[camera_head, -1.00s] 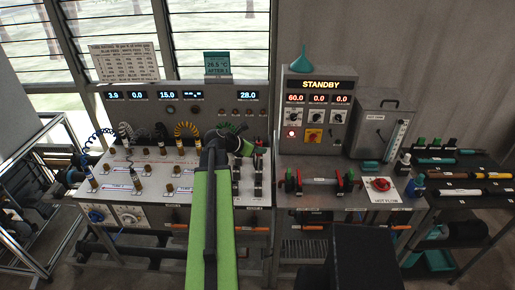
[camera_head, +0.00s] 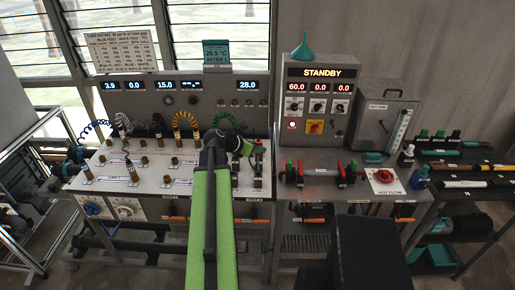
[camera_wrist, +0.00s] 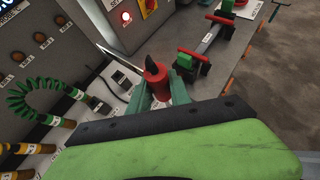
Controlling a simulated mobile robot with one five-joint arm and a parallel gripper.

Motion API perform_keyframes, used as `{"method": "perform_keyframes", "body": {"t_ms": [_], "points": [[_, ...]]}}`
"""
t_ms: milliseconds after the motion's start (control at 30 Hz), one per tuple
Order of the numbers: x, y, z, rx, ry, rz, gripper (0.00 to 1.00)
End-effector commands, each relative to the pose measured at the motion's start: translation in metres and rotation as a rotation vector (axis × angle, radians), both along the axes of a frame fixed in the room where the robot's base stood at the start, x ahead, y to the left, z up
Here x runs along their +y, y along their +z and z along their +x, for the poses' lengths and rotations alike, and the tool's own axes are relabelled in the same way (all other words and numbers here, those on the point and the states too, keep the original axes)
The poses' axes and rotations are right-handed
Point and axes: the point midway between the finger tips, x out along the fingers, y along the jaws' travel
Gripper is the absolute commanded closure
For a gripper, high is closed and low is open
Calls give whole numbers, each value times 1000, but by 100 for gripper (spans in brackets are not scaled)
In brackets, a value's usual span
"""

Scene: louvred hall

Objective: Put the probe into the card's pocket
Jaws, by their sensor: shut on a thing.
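My gripper (camera_wrist: 158,90) is shut on a red piece with a dark conical tip, which I take to be the probe (camera_wrist: 155,76). It stands between the teal fingers in the wrist view. Any thin stem on it cannot be made out clearly. In the head view my gripper (camera_head: 237,145) is over the right part of the left bench, mostly hidden by my green arm, and the probe cannot be made out. The teal card (camera_head: 217,56) reading 26.5 °C stands on top of the left panel, behind and above my gripper. Its pocket cannot be made out. The two are apart.
The left bench (camera_head: 150,180) carries several brass fittings and coiled hoses, including a green coil (camera_wrist: 34,96). A STANDBY cabinet (camera_head: 321,100) stands to the right, with a red-and-green clamped tube (camera_head: 321,172) before it. A white printed sheet (camera_head: 122,50) is left of the card.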

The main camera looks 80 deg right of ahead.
Motion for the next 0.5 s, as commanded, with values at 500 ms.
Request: {"method": "perform_keyframes", "body": {"t_ms": [500], "points": [[0,-4,0,0,1,0,100]]}}
